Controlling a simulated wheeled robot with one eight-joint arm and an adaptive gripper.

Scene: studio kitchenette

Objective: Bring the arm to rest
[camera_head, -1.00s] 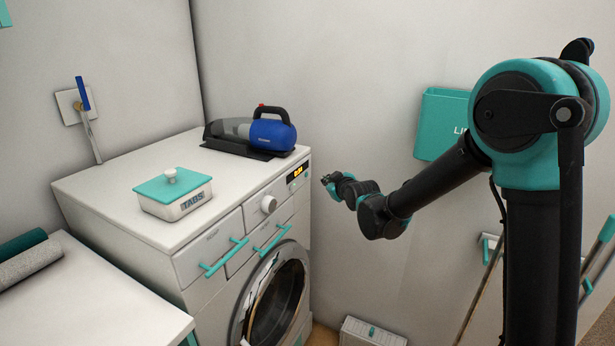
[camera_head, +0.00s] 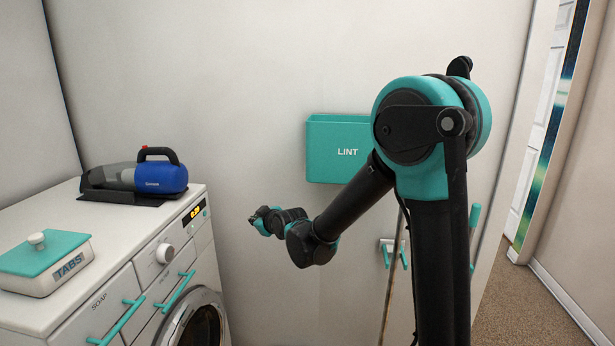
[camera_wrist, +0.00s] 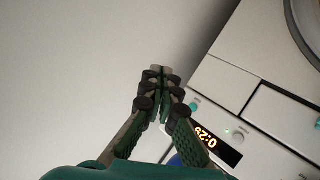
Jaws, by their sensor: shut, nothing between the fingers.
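My gripper (camera_head: 262,217) is at the end of my bent arm, to the right of the washing machine (camera_head: 205,240) and in front of the pale wall. In the wrist view my gripper (camera_wrist: 162,74) has its fingertips together with nothing between them. The arm hangs in free air and the gripper appears apart from the machine. The wrist view also shows the machine's lit display (camera_wrist: 218,146) close to the right of the fingers.
A blue handheld vacuum (camera_head: 160,177) and a TABS box (camera_head: 45,262) stand on the machine. A teal LINT bin (camera_head: 335,165) hangs on the wall behind my arm. Teal drawer handles (camera_head: 118,322) stick out from the machine. A doorway opens at the right.

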